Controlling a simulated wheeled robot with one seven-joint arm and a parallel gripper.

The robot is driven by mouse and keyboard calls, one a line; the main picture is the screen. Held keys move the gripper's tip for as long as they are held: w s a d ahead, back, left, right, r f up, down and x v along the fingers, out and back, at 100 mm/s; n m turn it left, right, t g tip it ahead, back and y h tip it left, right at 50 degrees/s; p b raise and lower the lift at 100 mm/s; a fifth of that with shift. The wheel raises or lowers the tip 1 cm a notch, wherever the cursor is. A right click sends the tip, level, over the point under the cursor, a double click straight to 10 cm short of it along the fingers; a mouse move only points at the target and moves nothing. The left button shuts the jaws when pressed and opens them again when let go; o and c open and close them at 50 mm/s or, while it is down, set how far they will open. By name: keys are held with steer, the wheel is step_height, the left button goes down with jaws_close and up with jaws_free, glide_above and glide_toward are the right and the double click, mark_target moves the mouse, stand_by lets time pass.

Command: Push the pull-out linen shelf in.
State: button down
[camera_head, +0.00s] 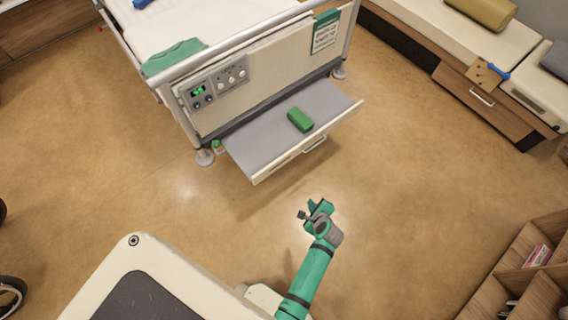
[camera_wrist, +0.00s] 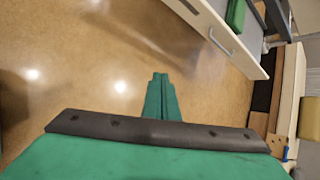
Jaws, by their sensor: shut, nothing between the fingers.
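The pull-out linen shelf (camera_head: 262,142) stands out from the foot end of the bed, with a pale front panel and a metal bar handle (camera_head: 315,144). A green block (camera_head: 300,119) lies on it. In the wrist view the shelf front (camera_wrist: 205,18) and its handle (camera_wrist: 220,42) show at the upper right. My gripper (camera_head: 309,208) is in front of the shelf and apart from it, over the open floor. In the wrist view its green fingers (camera_wrist: 160,88) are together, with nothing between them.
The bed (camera_head: 215,20) has a control panel (camera_head: 214,83) and a sign (camera_head: 326,32) on its end board. A wooden shelf unit (camera_head: 530,270) is at the lower right. The floor between is clear.

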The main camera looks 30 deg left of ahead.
steer(key=w+a+r+m+g+y, duration=0.3)
steer(key=w+a+m, duration=0.1)
steer(key=w+a, duration=0.5)
glide_toward(280, 161)
step_height(280, 161, down, 4)
steer(key=a, duration=0.2)
steer(key=shift+w+a, duration=0.6)
steer(key=shift+a, duration=0.2)
steer(key=shift+w, duration=0.1)
